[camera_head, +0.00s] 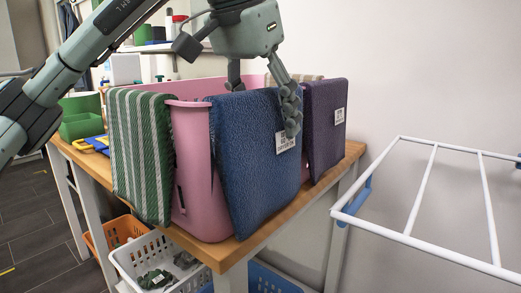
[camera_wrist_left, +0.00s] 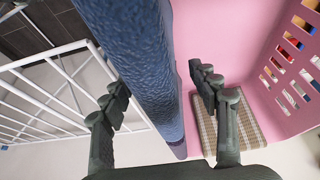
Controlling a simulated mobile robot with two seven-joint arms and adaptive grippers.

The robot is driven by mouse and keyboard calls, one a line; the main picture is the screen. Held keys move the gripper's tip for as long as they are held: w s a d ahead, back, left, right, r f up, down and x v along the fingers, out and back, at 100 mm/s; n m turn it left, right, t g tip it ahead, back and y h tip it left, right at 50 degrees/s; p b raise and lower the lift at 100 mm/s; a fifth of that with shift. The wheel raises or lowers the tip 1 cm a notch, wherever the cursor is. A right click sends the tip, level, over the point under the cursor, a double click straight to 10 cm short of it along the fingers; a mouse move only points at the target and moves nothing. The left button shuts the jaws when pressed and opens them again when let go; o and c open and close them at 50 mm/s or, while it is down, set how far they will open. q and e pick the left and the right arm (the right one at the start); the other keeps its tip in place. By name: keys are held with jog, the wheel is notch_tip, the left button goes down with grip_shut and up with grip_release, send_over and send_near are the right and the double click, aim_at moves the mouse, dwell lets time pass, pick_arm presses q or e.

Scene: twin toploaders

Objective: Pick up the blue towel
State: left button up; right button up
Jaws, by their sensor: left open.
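The blue towel (camera_head: 250,160) hangs over the near rim of a pink basket (camera_head: 195,165), with a white label near its top right. My left gripper (camera_head: 262,104) is above it, one finger in front of the towel and the other on the basket side. In the left wrist view the open fingers (camera_wrist_left: 160,84) stand either side of the blue towel (camera_wrist_left: 130,65), which runs between them. I cannot tell whether either finger touches the cloth. My right gripper is not in view.
A green striped towel (camera_head: 143,155) and a purple towel (camera_head: 325,125) hang on the basket, either side. A checked cloth (camera_wrist_left: 207,130) shows inside it. The basket stands on a wooden table (camera_head: 230,253). A white wire rack (camera_head: 420,195) is at the right.

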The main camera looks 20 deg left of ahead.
pick_arm(q)
jog(key=shift+f, duration=0.2)
jog(key=shift+c, duration=0.5)
grip_shut()
